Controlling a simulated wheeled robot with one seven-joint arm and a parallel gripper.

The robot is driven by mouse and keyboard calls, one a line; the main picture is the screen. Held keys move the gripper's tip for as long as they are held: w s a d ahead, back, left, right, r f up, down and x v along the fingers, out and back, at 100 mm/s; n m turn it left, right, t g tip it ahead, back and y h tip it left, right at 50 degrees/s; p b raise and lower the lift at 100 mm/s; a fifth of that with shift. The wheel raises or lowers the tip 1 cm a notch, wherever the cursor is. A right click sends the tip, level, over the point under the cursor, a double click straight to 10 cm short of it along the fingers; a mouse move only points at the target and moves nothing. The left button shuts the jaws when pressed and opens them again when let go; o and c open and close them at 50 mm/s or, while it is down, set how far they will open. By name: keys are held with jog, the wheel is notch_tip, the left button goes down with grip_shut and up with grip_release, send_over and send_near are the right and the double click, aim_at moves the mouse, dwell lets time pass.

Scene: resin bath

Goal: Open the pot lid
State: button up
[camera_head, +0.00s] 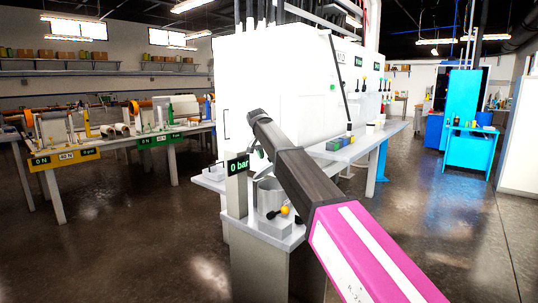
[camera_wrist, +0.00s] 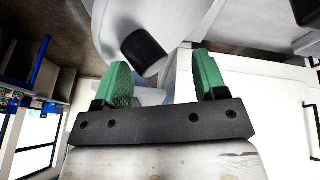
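The metal pot (camera_head: 268,196) stands upright on a grey stand under the "0 bar" display, in the middle of the head view. My dark arm link crosses just above it and hides much of its top, so I cannot tell there how the lid sits. In the wrist view, my gripper (camera_wrist: 163,82) is open, with two green fingers apart and nothing held. A short black cylinder (camera_wrist: 145,51), possibly the lid's handle, shows ahead of the fingertips, closer to the left finger. It adjoins a pale curved surface (camera_wrist: 188,18). The gripper's fingers are hidden in the head view.
A small valve with a yellow knob (camera_head: 284,210) sits at the pot's front right. The "0 bar" display (camera_head: 238,166) stands just left of the pot. A large white cabinet (camera_head: 270,85) rises behind. Workbenches (camera_head: 110,140) line the left; open floor lies front left.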

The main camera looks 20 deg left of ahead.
jog(key=o, duration=0.3)
jog(key=shift+w+a+f, duration=0.4)
jog(key=shift+w+a, duration=0.1)
jog(key=shift+a, duration=0.3)
jog(key=shift+d, duration=0.2)
jog(key=shift+c, duration=0.5)
jog(key=shift+d, duration=0.1)
jog(key=shift+c, duration=0.4)
jog(key=shift+a+r, duration=0.5)
jog(key=shift+r, duration=0.1)
jog(key=shift+c, duration=0.7)
jog(key=s+a+r, duration=0.1)
jog(key=a+r, duration=0.5)
jog(key=r, duration=0.2)
jog(key=shift+s+a+r, duration=0.2)
jog(key=shift+s+a, duration=0.05)
jog(key=shift+s, duration=0.15)
